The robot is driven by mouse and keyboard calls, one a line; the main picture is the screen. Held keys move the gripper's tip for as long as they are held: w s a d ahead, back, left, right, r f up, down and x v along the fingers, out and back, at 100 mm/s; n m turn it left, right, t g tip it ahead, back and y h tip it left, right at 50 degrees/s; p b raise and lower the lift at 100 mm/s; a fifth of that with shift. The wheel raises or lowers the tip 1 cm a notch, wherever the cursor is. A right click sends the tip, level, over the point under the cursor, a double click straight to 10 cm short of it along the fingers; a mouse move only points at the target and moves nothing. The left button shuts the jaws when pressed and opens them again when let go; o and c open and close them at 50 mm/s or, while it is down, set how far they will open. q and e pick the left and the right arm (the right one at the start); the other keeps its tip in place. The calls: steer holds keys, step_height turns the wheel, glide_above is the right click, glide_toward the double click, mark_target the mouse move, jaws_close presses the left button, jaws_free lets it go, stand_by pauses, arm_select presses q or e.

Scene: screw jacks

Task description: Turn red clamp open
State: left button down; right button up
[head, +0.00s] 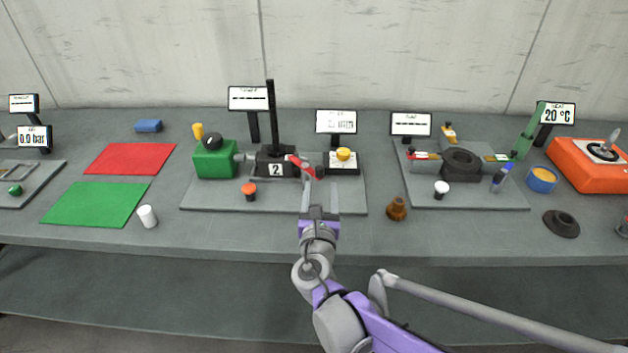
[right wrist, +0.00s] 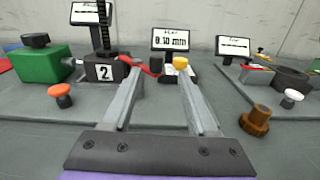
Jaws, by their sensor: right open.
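The red clamp (head: 309,169) is a short lever at the right side of the black block (head: 276,164) marked 2, on the middle grey plate (head: 215,201). In the right wrist view the red clamp (right wrist: 149,69) shows partly behind my left-hand finger, beside a dark knob (right wrist: 155,64). My right gripper (head: 306,186) comes in from the front, open, with its fingertips close to the clamp. In the right wrist view the gripper (right wrist: 160,85) has its fingers apart and nothing held between them. I cannot tell whether a finger touches the clamp. My left gripper is not in view.
A tall black post (head: 271,115) rises behind the block. A green box (head: 214,159) stands left, an orange button (head: 249,190) in front. A yellow-topped gauge (head: 343,155) is close on the right. A brown knob part (head: 396,209) stands on the bench right of the plate.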

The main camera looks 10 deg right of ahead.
mark_target(320, 167)
steer(key=x, duration=1.1)
steer(key=shift+w+a, duration=0.2)
steer(key=shift+a, duration=0.1)
jaws_close()
